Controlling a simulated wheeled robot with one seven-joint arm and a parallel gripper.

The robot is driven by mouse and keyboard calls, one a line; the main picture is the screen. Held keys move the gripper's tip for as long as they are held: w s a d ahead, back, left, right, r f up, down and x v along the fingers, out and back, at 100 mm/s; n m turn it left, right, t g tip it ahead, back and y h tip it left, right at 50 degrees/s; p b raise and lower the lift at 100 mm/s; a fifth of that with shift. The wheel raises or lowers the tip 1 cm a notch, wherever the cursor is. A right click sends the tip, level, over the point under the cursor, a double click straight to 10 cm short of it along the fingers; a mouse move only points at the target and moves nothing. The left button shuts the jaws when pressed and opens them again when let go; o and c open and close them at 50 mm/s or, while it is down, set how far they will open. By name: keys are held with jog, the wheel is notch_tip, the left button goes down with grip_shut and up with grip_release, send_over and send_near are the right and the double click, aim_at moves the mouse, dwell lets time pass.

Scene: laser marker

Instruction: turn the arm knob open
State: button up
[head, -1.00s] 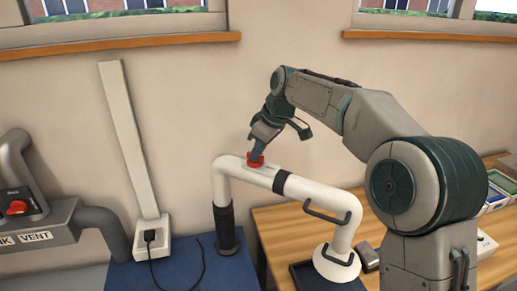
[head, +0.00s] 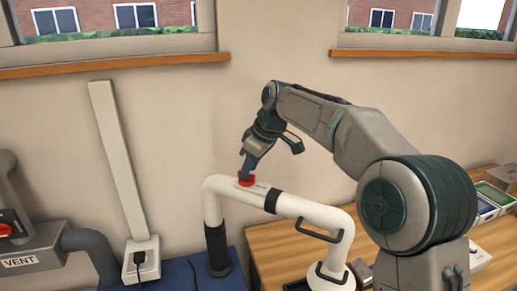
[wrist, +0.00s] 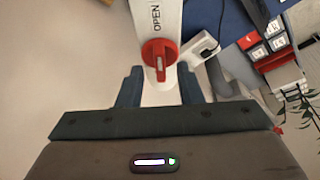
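The red arm knob (head: 246,181) sits on top of the white jointed extraction arm (head: 318,210), near its left bend. In the wrist view the red knob (wrist: 160,53) has a pale bar across its middle, and the word OPEN is printed on the white tube beside it. My gripper (head: 249,168) points down at the knob from above. In the wrist view its two dark fingers (wrist: 159,80) are apart, one on each side of the knob's line, with a gap to each side. I cannot tell whether the fingertips reach down around the knob.
A wooden table (head: 285,255) is under the white arm on the right. A grey pipe unit labelled VENT (head: 25,262) with a red knob stands at the far left. A white wall duct (head: 118,165) ends at a socket box. Free wall lies behind.

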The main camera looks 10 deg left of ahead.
jog(key=v, duration=1.2)
jog(key=shift+d+r, duration=0.25)
jog(key=shift+s, duration=0.1)
jog(key=s+d+f+m+t+h+b, duration=0.1)
jog(key=s+d+f+m+h, duration=0.1)
jog(key=s+d+f+m, duration=0.55)
jog(key=s+d+f+m+t+h+b, duration=0.1)
jog(key=s+d+f+m+b, duration=0.3)
jog(key=d, duration=0.7)
jog(key=s+d+f+m, duration=0.2)
jog(key=s+d+f, duration=0.3)
jog(key=s+f, duration=0.1)
jog(key=s+d+f+m+h+p, duration=0.1)
jog(key=s+d+f+m, duration=0.1)
jog(key=s+d+f, duration=0.3)
jog(key=s+f, duration=0.2)
jog(key=s, duration=0.2)
jog(key=shift+t, duration=0.4)
